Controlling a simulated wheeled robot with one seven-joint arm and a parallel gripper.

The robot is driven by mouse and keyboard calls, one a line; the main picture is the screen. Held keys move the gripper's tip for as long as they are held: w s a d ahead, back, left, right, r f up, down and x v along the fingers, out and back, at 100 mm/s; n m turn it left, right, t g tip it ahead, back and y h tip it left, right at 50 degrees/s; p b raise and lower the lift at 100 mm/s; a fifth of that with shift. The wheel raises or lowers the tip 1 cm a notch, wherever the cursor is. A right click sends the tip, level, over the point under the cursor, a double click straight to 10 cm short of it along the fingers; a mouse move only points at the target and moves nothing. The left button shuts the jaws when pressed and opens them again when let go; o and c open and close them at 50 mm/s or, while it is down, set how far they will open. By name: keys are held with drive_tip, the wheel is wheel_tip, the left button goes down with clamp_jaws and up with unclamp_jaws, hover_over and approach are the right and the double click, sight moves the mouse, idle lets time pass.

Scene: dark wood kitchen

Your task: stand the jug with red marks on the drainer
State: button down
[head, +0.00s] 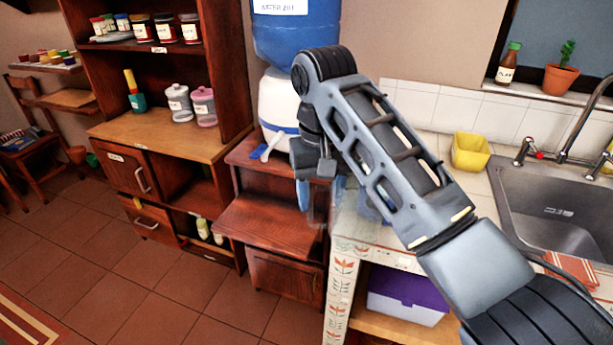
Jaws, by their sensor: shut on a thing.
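My gripper (313,178) points down near the left end of the tiled counter, in front of the wooden step cabinet. It is shut on a clear, see-through vessel, seemingly the jug (320,212), which hangs below it and shows only faintly. No red marks can be made out on it. A small blue patch shows at its left side. Something blue (377,207) lies on the counter behind my arm. My arm hides most of it, and I cannot tell whether it is the drainer.
A blue and white water dispenser (292,30) stands behind my gripper. The sink (560,205) with its tap is at the right, with a yellow container (470,152) beside it. A purple-lidded box (408,295) sits under the counter. Shelves with jars (180,103) stand left.

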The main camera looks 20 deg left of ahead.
drive_tip(key=s+d+f+m, duration=0.2)
drive_tip(key=s+d+f, duration=0.1)
drive_tip(key=d+f, duration=0.5)
drive_tip(key=s+d+f+m, duration=0.2)
drive_tip(key=s+d+f, duration=0.2)
drive_tip(key=d+f, duration=0.5)
drive_tip(key=s+d+f+m, duration=0.2)
drive_tip(key=d+f, duration=0.6)
drive_tip(key=d, duration=0.8)
drive_tip(key=shift+s+f, duration=0.2)
drive_tip(key=shift+s, duration=0.75)
